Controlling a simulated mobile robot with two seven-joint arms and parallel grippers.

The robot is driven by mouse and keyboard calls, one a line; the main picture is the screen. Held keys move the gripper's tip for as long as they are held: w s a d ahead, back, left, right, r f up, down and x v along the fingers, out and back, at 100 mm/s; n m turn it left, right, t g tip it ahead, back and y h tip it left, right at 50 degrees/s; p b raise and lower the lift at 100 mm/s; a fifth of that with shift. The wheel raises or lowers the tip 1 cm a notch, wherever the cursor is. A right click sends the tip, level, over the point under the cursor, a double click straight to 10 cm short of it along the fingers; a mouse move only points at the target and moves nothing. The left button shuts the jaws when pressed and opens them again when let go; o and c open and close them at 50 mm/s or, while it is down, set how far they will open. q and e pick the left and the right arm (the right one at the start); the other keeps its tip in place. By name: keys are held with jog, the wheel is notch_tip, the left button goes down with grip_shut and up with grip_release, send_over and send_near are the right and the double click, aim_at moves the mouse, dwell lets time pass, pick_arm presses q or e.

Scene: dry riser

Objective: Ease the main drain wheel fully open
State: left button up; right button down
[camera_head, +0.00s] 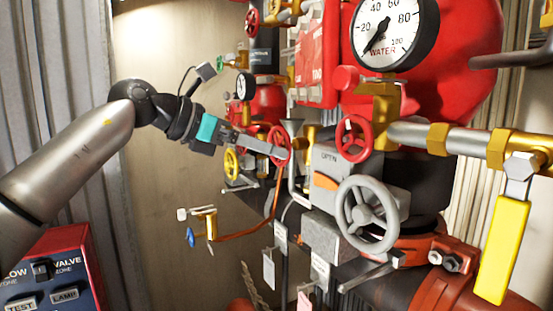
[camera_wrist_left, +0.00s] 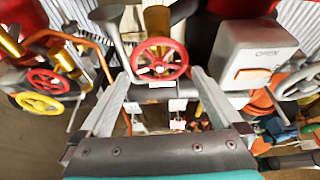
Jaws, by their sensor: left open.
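A small red spoked handwheel (camera_head: 278,145) sits on the pipework left of the grey box marked OPEN. In the left wrist view the red wheel (camera_wrist_left: 159,60) lies ahead, centred between the fingertips, with a brass valve body behind it. I take it as the drain wheel; no label on it is readable. My left gripper (camera_head: 283,152) reaches in from the left, its tips at the wheel in the head view. In the wrist view the gripper (camera_wrist_left: 163,75) is open, with a finger to each side and nothing held. Contact with the rim cannot be told. My right gripper is not in view.
The grey box (camera_head: 329,163) with an orange indicator and a large grey handwheel (camera_head: 367,214) stand right of it. A yellow wheel (camera_head: 231,163) and copper tubing (camera_head: 250,234) are left. A yellow lever (camera_head: 502,249) hangs at right.

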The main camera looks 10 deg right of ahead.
pick_arm(q)
jog(key=b+v, duration=0.2)
jog(key=v, duration=0.9)
jog(key=shift+f, duration=0.1)
